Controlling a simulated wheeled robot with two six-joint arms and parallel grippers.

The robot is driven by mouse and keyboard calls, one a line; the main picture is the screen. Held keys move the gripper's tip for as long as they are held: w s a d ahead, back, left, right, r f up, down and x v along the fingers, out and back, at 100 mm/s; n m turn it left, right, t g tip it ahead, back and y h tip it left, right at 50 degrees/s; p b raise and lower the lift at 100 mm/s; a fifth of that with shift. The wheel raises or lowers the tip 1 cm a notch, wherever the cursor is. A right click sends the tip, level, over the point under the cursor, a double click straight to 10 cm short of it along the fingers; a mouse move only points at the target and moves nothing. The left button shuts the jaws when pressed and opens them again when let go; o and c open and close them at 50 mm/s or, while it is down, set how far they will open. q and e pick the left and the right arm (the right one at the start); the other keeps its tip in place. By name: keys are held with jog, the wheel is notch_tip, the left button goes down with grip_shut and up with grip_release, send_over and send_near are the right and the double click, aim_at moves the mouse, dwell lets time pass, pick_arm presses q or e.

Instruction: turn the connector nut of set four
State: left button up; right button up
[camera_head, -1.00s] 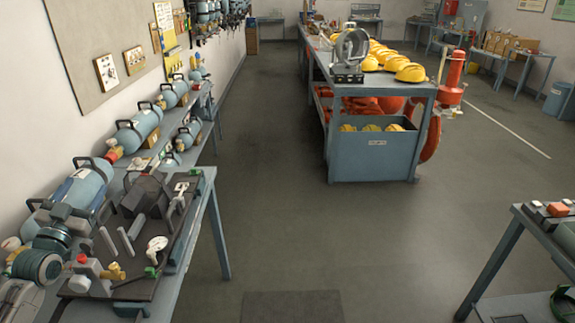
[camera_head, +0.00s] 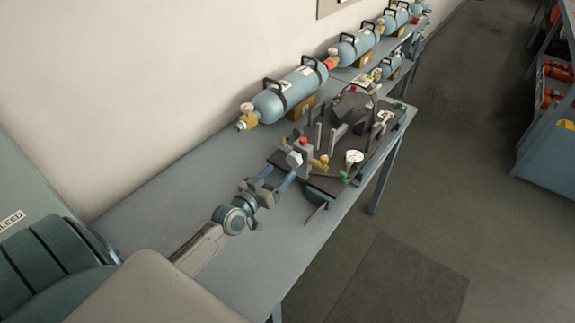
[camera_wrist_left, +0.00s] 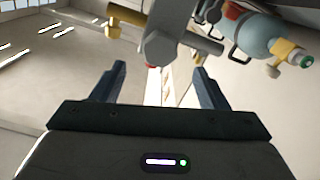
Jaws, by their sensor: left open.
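A breathing set with a blue cylinder (camera_head: 288,94), black handles and a brass valve (camera_head: 249,121) lies at the back of the bench. In front of it, a dark board (camera_head: 325,183) carries a grey block with a red cap (camera_head: 304,143), a pale grey nut-like end (camera_head: 294,159) and a brass fitting (camera_head: 320,163). My left gripper (camera_head: 280,180) is open just in front of that end. In the left wrist view, a grey faceted piece (camera_wrist_left: 166,45) is just beyond the open fingers, apparently not between them. My right gripper is out of view.
A white round gauge (camera_head: 354,157) and upright grey plates (camera_head: 330,137) stand on the board. More blue cylinders (camera_head: 357,45) line the wall. The near part of the bench (camera_head: 160,220) is bare. A dark mat (camera_head: 398,284) lies on the floor.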

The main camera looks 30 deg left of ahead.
aim_at(292, 161)
pick_arm(q)
jog(key=w, duration=0.4)
jog(key=w+b, duration=0.1)
jog(key=w, duration=0.1)
jog(key=shift+d, duration=0.25)
jog(key=c, duration=1)
